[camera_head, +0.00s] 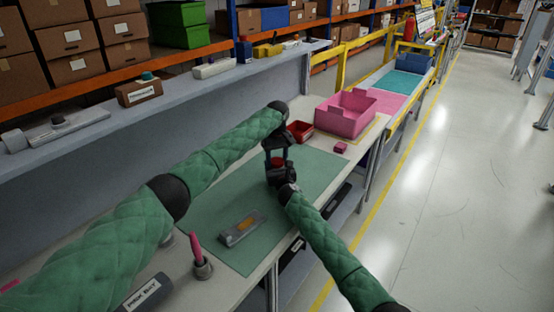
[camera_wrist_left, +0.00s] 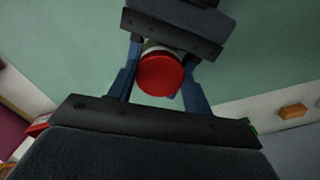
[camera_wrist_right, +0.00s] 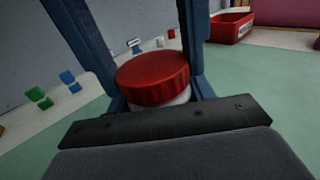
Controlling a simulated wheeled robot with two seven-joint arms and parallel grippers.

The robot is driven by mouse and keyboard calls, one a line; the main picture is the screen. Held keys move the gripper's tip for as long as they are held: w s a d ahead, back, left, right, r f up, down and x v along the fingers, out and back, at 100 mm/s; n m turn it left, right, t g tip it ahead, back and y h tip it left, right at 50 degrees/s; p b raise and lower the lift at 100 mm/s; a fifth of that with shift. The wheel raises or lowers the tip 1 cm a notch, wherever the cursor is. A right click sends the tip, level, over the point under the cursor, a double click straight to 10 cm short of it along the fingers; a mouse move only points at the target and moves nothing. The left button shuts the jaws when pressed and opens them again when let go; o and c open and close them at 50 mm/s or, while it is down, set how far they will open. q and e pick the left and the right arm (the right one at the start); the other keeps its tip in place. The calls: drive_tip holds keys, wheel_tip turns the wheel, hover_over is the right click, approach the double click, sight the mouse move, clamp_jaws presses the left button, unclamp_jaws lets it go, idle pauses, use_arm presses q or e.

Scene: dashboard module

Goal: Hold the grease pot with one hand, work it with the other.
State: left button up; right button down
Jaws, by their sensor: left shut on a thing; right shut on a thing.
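The grease pot has a ribbed red lid (camera_wrist_right: 153,78) and a pale body (camera_wrist_right: 176,100). It stands upright above the green mat (camera_head: 315,172); whether it touches the mat I cannot tell. My left gripper (camera_head: 277,155) comes from above, its blue fingers on either side of the lid. My right gripper (camera_head: 281,170) comes from the near side, its fingers around the lower part of the pot. Both are shut on it. In the left wrist view the lid's round top (camera_wrist_left: 160,75) shows between the fingers. Most of the body is hidden.
A red bin (camera_head: 300,131) and pink crate (camera_head: 346,114) stand behind to the right, with a small pink block (camera_head: 341,148). A pink-handled item in a grey holder (camera_head: 202,266) stands near the front edge.

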use_arm(q)
drive_tip(key=m, duration=0.8)
drive_tip(key=shift+a, duration=0.15)
drive_tip(key=o, duration=1.1)
drive_tip(key=shift+r, duration=2.3)
drive_tip(key=shift+c, duration=0.5)
